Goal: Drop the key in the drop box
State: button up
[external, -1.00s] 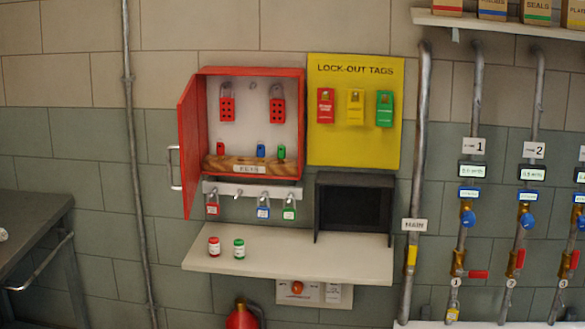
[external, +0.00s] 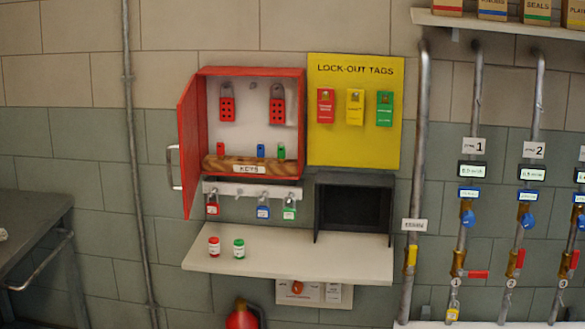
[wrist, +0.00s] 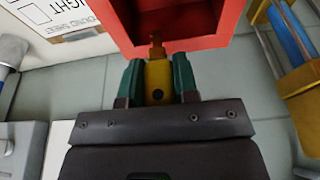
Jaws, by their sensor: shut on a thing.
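In the wrist view my gripper (wrist: 157,78) is shut on the yellow key (wrist: 157,88), which sits between the two dark green fingers. The key's narrow end points up the picture, toward a red open box (wrist: 205,43) that looks like the drop box. The key's tip overlaps the near rim of this box in the picture; I cannot tell its height over it or whether they touch. The box's inside is dark, and its floor is partly out of frame. The external view shows neither my gripper, the yellow key nor this box.
A white sheet with print (wrist: 50,18) is left of the red box, and blue and yellow parts (wrist: 293,40) are at right. The external view shows an open red key cabinet (external: 252,72), a shelf (external: 320,262) with two small jars, a lock-out tag board (external: 355,145) and valve pipes (external: 420,150).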

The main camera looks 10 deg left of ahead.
jog(key=shift+s, duration=0.15)
jog(key=shift+f+b, duration=0.3)
jog(key=shift+b, duration=0.15)
notch_tip(320, 180, down, 5)
jog(key=b, duration=0.4)
jog(key=shift+d+b, duration=0.15)
jog(key=shift+b, duration=0.25)
jog(key=o, duration=1)
jog(key=shift+r, duration=0.1)
jog(key=p+v, duration=1)
jog(key=shift+s+r, duration=0.15)
jog(key=shift+r, duration=0.2)
